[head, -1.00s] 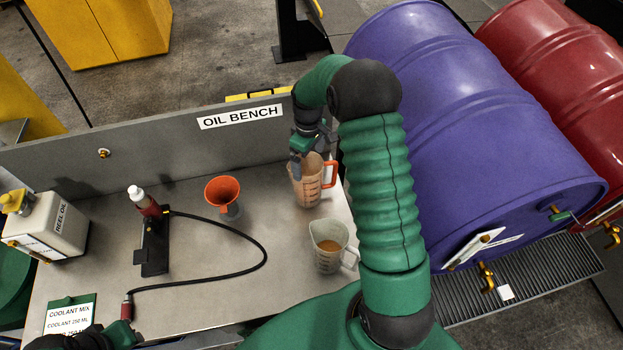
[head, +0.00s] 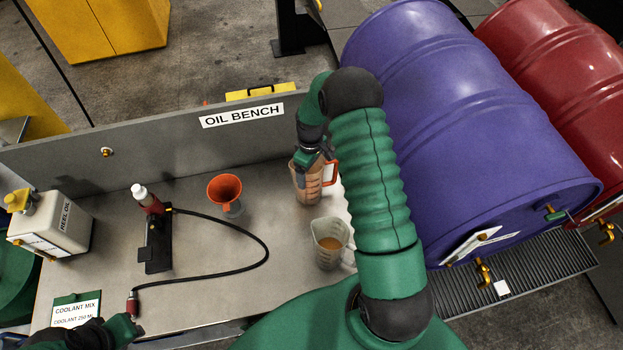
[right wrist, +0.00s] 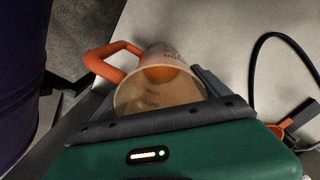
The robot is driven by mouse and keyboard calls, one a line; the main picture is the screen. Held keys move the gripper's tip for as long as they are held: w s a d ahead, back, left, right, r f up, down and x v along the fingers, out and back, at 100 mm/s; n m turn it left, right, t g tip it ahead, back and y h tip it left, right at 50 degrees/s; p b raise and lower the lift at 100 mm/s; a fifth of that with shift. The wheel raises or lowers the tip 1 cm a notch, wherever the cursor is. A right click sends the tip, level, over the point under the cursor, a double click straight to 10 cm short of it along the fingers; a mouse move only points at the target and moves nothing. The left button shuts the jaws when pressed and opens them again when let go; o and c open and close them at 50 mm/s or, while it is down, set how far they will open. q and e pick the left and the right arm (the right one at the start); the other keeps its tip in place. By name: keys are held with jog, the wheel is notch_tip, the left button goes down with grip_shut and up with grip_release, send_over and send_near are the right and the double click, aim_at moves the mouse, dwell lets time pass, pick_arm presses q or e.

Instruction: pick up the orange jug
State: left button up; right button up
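The orange jug (head: 307,190), clear with an orange handle, stands upright at the back right of the bench. It also shows in the right wrist view (right wrist: 160,96), with its mouth toward the camera and its handle to the left. My right gripper (head: 310,160) is at the jug's top, coming down from above. In the right wrist view its fingers (right wrist: 152,98) lie on either side of the jug, with a gap on the left; it looks open. My left gripper (head: 125,332) is at the lower left edge; its fingers are not clear.
A second clear jug (head: 328,245) with amber liquid stands just in front. An orange funnel (head: 225,189), a black hose (head: 262,240), a dark stand (head: 157,245) and a white canister (head: 55,222) are on the bench (head: 195,290). A purple drum (head: 450,120) lies to the right.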

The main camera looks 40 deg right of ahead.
jog(key=c, duration=1.1)
jog(key=shift+o, duration=0.2)
jog(key=shift+r, duration=0.15)
